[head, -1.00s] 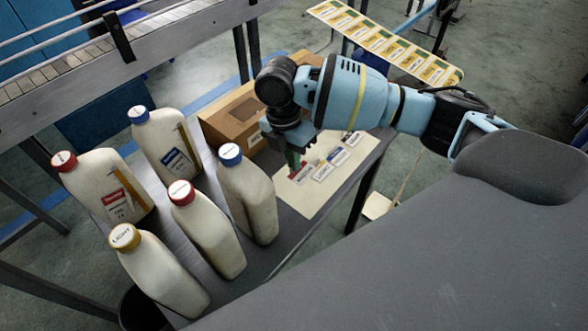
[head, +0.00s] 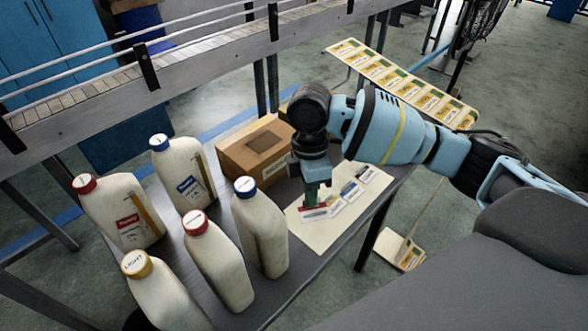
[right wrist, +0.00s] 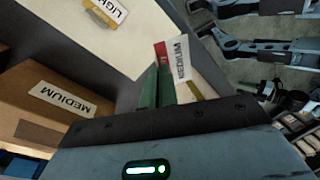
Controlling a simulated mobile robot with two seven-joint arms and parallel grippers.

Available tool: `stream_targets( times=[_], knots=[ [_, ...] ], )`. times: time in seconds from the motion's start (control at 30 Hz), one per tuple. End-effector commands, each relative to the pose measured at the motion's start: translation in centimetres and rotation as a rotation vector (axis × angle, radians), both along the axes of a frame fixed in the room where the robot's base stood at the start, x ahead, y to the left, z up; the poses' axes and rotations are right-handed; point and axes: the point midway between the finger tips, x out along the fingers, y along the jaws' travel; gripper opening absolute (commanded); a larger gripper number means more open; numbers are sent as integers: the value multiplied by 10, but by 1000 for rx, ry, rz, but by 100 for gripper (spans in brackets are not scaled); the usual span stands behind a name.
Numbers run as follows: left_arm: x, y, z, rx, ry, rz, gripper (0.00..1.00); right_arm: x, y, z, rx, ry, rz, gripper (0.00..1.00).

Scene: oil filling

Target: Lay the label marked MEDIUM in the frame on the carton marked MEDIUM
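The MEDIUM label (right wrist: 178,60) is a white card with a red end, standing at my right gripper's green fingertips in the right wrist view. In the head view the red-ended label (head: 314,213) is at the tips of my right gripper (head: 314,198), which looks shut on it. How high it is held is hard to judge. The brown carton (head: 236,150) stands left of and behind this gripper, with a darker rectangle (head: 265,141) on top. Its MEDIUM sticker (right wrist: 62,98) reads clearly in the right wrist view. My left gripper is out of view.
Other labels (head: 351,190) lie on a pale sheet (head: 312,240) beneath my right gripper. A LIGHT label (right wrist: 105,12) shows on it in the right wrist view. Several bottles (head: 262,235) stand left on the grey table. A conveyor (head: 190,68) runs behind.

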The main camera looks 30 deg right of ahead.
Motion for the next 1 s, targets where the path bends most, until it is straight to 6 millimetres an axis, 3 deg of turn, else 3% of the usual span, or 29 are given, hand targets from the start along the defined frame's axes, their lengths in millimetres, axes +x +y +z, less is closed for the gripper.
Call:
stream_targets(
  times=[0.7,1.0],
  knots=[
    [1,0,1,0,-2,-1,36,-54,8,19,0,0,-949,0],
    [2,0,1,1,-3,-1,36,-73,11,27,0,-1,-1262,0]
  ],
)
